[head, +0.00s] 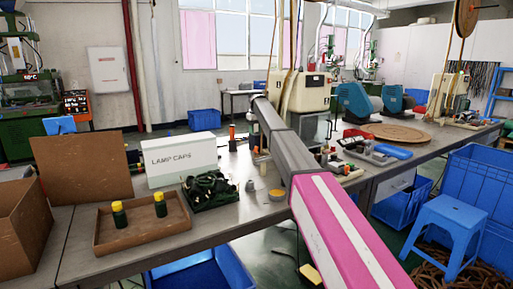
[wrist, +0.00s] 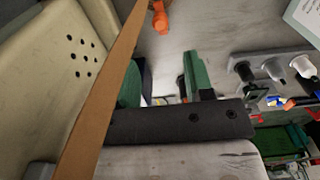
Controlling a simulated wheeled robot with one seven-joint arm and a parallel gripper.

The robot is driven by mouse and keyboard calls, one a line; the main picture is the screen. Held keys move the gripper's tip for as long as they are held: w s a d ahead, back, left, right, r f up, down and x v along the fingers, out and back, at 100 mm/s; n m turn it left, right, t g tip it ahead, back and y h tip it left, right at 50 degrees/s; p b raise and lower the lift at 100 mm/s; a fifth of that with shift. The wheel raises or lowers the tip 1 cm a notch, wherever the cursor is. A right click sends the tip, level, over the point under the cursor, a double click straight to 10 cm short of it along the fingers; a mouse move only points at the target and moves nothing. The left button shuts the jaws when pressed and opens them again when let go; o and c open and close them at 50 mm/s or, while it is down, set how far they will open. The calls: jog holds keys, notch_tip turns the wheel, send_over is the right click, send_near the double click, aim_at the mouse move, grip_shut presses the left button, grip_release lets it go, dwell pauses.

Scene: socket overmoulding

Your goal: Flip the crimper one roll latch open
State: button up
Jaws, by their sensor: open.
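A cream machine (head: 308,92), which looks like the crimper, stands on the bench behind my arm. A cream housing with several small holes (wrist: 78,55) fills the left of the wrist view. I cannot make out the roll latch in either view. My gripper (wrist: 165,78) shows in the wrist view as a dark bar with two green-sided fingers spread apart. It is open, with nothing seen held between the fingers. In the head view my arm reaches to the machine's left side, and the gripper cannot be made out there.
A brown strip (wrist: 100,100) crosses close to the housing, left of my gripper. An orange item (wrist: 159,17) lies beyond the fingers. A grey rack with fittings (wrist: 285,75) is at the right. A lamp caps box (head: 180,158) and a dark cable coil (head: 210,190) lie left of my arm.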

aim_at(256, 147)
notch_tip(256, 147, down, 10)
jog(key=shift+f, duration=0.15)
dwell(0.3)
grip_shut()
